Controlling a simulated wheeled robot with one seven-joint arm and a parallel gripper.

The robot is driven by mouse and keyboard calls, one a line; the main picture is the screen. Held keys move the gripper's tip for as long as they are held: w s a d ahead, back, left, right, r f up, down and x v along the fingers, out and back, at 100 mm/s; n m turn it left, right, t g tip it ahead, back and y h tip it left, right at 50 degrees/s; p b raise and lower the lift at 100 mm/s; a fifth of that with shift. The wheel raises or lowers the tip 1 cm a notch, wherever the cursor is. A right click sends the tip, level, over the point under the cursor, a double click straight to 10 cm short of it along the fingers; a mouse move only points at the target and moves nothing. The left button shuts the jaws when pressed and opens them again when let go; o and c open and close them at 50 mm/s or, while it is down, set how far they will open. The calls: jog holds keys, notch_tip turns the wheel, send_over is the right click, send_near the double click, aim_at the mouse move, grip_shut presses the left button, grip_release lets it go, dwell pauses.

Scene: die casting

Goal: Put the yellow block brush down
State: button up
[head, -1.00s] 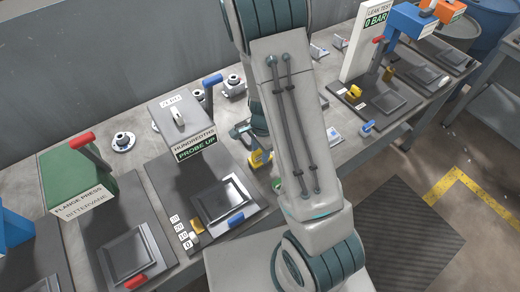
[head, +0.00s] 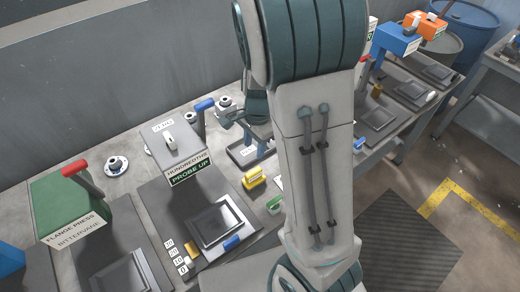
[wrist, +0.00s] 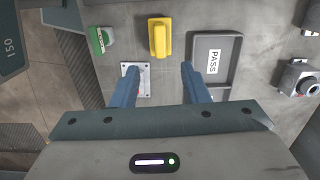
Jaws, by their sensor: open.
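The yellow block brush (head: 254,181) rests on the grey bench, just right of the dark gauge base in the head view. In the wrist view the yellow block brush (wrist: 160,37) lies beyond my fingertips, roughly centred between them, with bare bench around it. My gripper (wrist: 159,72) is open, with nothing between its two blue fingers. A gap shows between fingers and brush. In the head view my arm hides part of the bench on the right, and only part of the gripper shows behind the brush.
A green brush (wrist: 102,40) lies left of the yellow one. A dark tray marked PASS (wrist: 239,72) is to its right. A white plate with holes (wrist: 136,82) lies near the left finger. The gauge with the PROBE UP display (head: 188,172) stands left in the head view.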

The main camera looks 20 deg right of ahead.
jog(key=s+r+n+t, duration=0.4)
jog(key=s+r+n, duration=1)
jog(key=r, duration=0.1)
jog(key=shift+s+a+r+h, duration=0.15)
jog(key=shift+s+a+h, duration=0.05)
jog(key=shift+a+h, duration=0.2)
jog(key=shift+o, duration=0.5)
dwell(0.8)
